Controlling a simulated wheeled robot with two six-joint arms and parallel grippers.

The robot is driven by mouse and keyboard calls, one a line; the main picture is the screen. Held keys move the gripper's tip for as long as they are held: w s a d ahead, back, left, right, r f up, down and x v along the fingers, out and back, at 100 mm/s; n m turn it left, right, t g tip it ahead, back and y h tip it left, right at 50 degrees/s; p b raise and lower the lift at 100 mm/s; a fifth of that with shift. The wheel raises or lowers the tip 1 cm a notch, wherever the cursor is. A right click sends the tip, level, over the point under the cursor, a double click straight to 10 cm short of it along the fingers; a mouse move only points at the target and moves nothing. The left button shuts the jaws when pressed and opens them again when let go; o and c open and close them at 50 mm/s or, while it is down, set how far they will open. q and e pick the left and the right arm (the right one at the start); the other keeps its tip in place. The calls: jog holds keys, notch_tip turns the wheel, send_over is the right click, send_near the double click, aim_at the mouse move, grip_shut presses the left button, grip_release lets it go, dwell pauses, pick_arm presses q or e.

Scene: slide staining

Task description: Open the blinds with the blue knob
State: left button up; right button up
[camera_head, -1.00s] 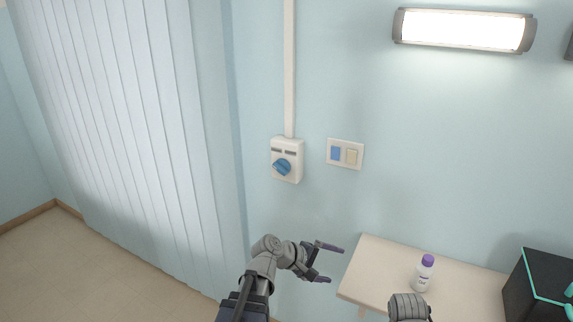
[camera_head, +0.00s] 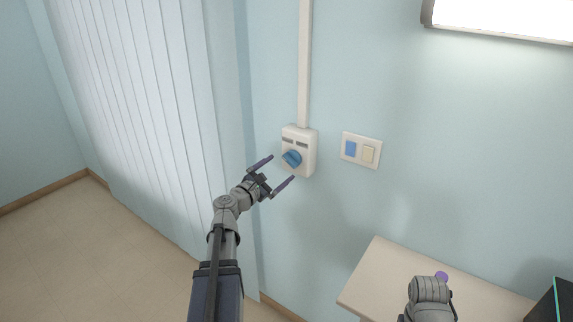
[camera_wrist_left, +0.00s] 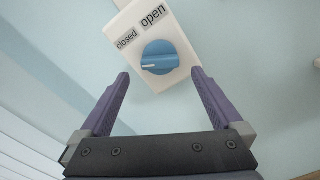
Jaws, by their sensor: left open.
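The blue knob (camera_head: 291,158) sits on a white control box (camera_head: 308,143) on the wall. In the left wrist view the blue knob (camera_wrist_left: 160,57) has a white mark pointing left, on the side of the "closed" label (camera_wrist_left: 127,39); the "open" label (camera_wrist_left: 153,15) is at the upper right. My left gripper (camera_head: 277,171) is open and empty, its fingers short of the knob and pointing at it from below left. In the left wrist view the knob lies between and beyond the fingertips. The vertical blinds (camera_head: 140,110) hang closed at left. My right gripper is not visible.
A switch plate (camera_head: 361,150) with a blue and a cream switch is right of the box. A dark box (camera_head: 556,300) is at the right edge.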

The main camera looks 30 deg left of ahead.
aim_at(288, 163)
pick_arm(q)
jog(key=shift+w+d, duration=0.2)
jog(key=shift+w, duration=2.1)
jog(key=c, duration=1.3)
